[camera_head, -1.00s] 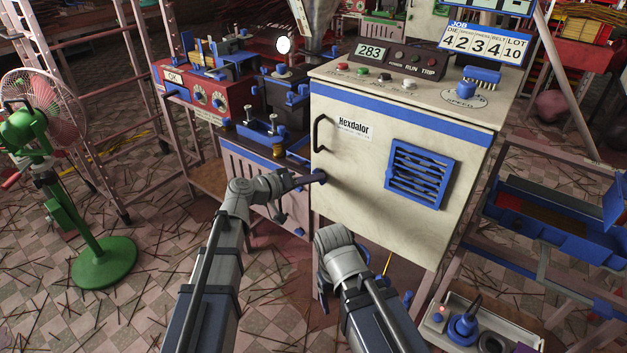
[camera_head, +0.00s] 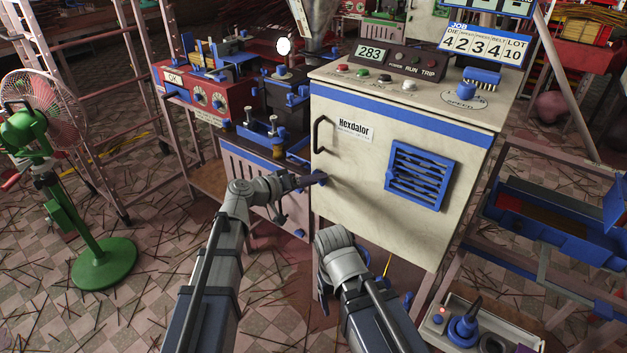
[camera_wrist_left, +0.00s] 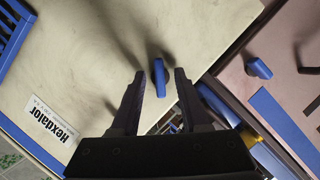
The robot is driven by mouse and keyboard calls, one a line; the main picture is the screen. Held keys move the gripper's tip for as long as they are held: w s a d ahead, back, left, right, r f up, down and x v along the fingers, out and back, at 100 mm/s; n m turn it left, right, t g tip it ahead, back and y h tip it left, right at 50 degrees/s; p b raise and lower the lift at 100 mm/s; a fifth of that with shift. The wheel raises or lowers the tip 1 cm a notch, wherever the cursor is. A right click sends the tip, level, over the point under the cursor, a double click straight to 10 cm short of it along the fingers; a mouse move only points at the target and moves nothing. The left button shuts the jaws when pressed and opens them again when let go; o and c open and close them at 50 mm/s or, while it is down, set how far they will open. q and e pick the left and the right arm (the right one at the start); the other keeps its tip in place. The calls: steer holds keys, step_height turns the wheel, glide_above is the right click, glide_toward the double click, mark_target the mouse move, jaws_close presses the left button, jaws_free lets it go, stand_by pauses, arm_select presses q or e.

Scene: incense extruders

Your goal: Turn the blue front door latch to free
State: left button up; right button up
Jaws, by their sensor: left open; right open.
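The blue front door latch (camera_wrist_left: 158,77) is a small upright knob on the cream cabinet door (camera_head: 360,190). In the left wrist view it stands between the two open fingers of my left gripper (camera_wrist_left: 160,73), with a gap visible on both sides. In the head view my left gripper (camera_head: 314,179) is at the door's left edge, below the black handle (camera_head: 319,134), and hides the latch. My right gripper (camera_head: 324,288) is low in front of the cabinet, mostly hidden behind its own arm, and holds nothing I can see.
A blue vent grille (camera_head: 420,176) is on the door. A second blue knob (camera_wrist_left: 258,68) is on a neighbouring panel to the right in the wrist view. A green fan (camera_head: 100,255) stands at left. A tray with blue parts (camera_head: 485,325) lies at lower right.

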arm_select(q)
steer(key=p+v, duration=0.2)
steer(key=v, duration=0.5)
steer(key=shift+s+a, duration=0.2)
steer(key=shift+a, duration=0.1)
steer(key=shift+r, duration=0.1)
steer(key=s+d+r+m+g+y+p, duration=0.25)
steer(key=s+d+g+y+p, duration=0.35)
steer(key=s+p, duration=0.75)
steer(key=s+a+r+g+y+p, duration=0.3)
steer(key=s+a+r+y+p, duration=0.2)
steer(key=s+p, duration=0.4)
steer(key=shift+a+r+y+p, duration=0.35)
steer(key=shift+r+y+p, duration=0.25)
steer(key=shift+y+p, duration=0.55)
steer(key=shift+m, duration=0.25)
